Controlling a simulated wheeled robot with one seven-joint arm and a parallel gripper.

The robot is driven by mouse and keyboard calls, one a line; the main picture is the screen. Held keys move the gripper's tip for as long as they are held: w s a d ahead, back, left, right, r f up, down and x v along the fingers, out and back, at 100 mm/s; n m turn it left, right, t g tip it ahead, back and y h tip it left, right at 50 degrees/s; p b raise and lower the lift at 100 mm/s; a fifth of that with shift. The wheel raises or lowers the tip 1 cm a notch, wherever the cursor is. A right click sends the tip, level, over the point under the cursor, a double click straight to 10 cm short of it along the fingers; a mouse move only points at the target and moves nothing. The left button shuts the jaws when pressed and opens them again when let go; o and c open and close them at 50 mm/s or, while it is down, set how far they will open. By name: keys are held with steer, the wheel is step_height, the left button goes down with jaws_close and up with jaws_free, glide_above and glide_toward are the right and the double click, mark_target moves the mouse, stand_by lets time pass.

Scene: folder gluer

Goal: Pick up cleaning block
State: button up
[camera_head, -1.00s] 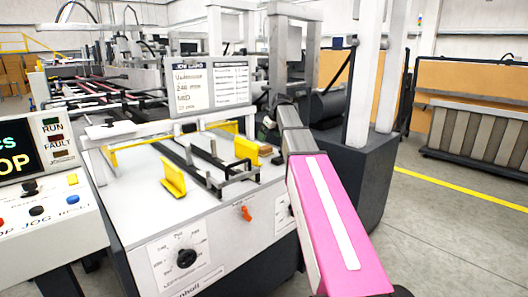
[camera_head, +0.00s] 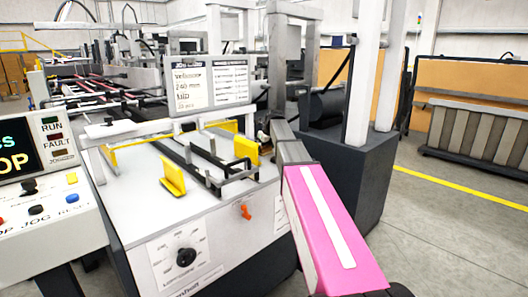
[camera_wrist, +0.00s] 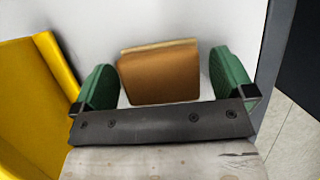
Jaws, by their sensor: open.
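The cleaning block (camera_wrist: 158,76) is a brown block with a paler strip along its far edge. In the wrist view it sits on a light grey surface, between the two green fingers of my gripper (camera_wrist: 163,72). In the head view my gripper is at the right end of the machine's white top, largely hidden by my arm. I cannot make out the block clearly there.
A yellow guide (camera_wrist: 38,85) stands close left of my gripper; yellow guides (camera_head: 246,150) also show on the machine top (camera_head: 140,185). Dark rails (camera_head: 205,160) lie left of my arm. A dark cabinet (camera_head: 365,170) stands to the right, with open floor beyond.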

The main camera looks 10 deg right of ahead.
steer(key=c, duration=0.9)
steer(key=shift+o, duration=0.2)
step_height(320, 180, up, 10)
steer(key=shift+r, duration=0.1)
steer(key=shift+o, duration=0.5)
